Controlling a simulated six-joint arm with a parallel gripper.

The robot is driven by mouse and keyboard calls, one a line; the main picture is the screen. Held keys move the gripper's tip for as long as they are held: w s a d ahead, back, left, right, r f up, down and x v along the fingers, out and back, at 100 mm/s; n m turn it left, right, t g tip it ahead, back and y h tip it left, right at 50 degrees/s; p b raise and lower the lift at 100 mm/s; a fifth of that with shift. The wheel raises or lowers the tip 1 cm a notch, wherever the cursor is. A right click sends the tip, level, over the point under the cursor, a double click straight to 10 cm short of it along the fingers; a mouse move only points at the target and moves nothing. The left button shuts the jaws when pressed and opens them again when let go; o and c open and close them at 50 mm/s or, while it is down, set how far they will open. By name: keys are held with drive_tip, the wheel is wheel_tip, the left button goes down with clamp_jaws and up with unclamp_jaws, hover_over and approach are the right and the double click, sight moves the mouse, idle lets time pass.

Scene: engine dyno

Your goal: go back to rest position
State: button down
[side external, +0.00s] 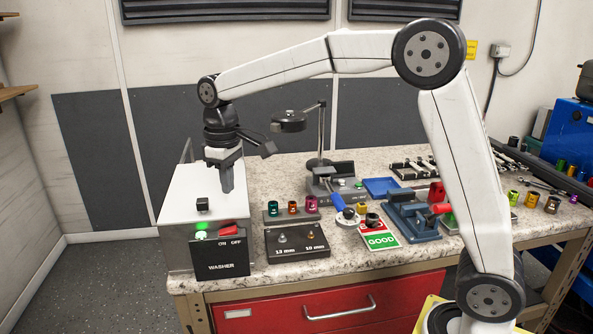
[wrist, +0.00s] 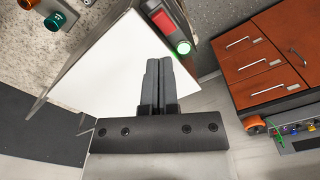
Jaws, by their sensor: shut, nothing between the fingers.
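My gripper (side external: 227,180) points down over the white top of the washer (side external: 176,210) at the left end of the bench. Its two fingers are together with nothing between them, and they also show side by side in the wrist view (wrist: 159,62). The fingertips look to be just above the washer's top; I cannot tell the exact gap. The washer's red switch (side external: 227,229) and a lit green lamp (side external: 201,226) are on its front. The same lamp glows in the wrist view (wrist: 183,47).
Coloured sockets (side external: 292,208) stand in a rack right of the washer, behind a black two-post block (side external: 296,243). A magnifier lamp (side external: 289,121) stands behind.

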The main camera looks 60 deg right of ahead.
drive_tip(key=s+d+f+m+t, duration=0.2)
drive_tip(key=s+d+f+m, duration=0.1)
drive_tip(key=s+f, duration=1.3)
drive_tip(key=s, duration=0.2)
drive_tip(key=shift+s+d+t, duration=0.2)
drive_tip(key=shift+s+t, duration=0.1)
drive_tip(key=shift+w+r, duration=0.1)
drive_tip(key=w+a+r+m+g, duration=0.2)
drive_tip(key=w+a+r+m, duration=0.1)
drive_tip(key=w+r, duration=0.7)
drive_tip(key=w+a+r+m+g+h, duration=0.1)
drive_tip(key=w+a+r+m+g, duration=0.1)
drive_tip(key=w+r+m, duration=0.4)
drive_tip(key=shift+w+a+r+h, duration=0.3)
drive_tip(key=shift+w+a+r, duration=0.25)
drive_tip(key=shift+w+r, duration=1.85)
drive_tip(key=shift+f, duration=0.15)
